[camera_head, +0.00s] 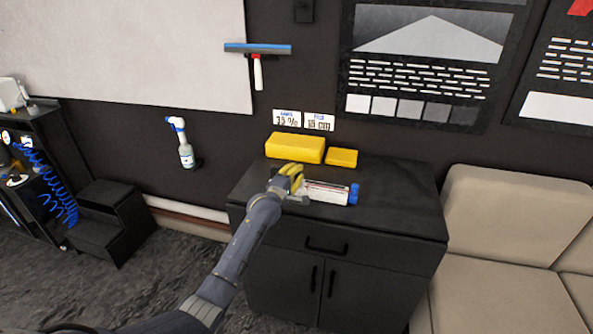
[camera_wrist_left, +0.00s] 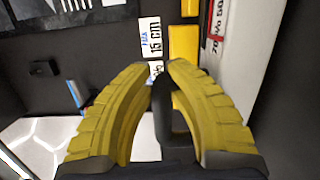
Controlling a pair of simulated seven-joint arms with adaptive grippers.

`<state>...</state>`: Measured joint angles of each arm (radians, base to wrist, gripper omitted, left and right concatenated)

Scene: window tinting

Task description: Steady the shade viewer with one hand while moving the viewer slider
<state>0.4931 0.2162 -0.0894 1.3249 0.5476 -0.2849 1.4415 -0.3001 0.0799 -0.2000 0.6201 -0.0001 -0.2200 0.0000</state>
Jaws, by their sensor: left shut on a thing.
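The shade viewer (camera_head: 325,196) is a pale, flat device with a dark red strip, lying on the black cabinet top. A blue part (camera_head: 354,193) is at its right end; I cannot tell whether it is the slider. In the left wrist view the viewer's white face (camera_wrist_left: 236,70) shows printed percentages and a red-edged piece (camera_wrist_left: 215,20) near the top. My left gripper (camera_head: 294,177) is at the viewer's left end. Its yellow fingers are shut on a dark loop-like handle (camera_wrist_left: 165,115) beside the white face. The fingers hide part of the handle. My right gripper is not in view.
A large yellow box (camera_head: 295,148) and a small yellow box (camera_head: 342,157) stand at the back of the cabinet top (camera_head: 400,205). Its right side is clear. A beige sofa (camera_head: 510,220) is to the right. A spray bottle (camera_head: 184,145) hangs on the wall to the left.

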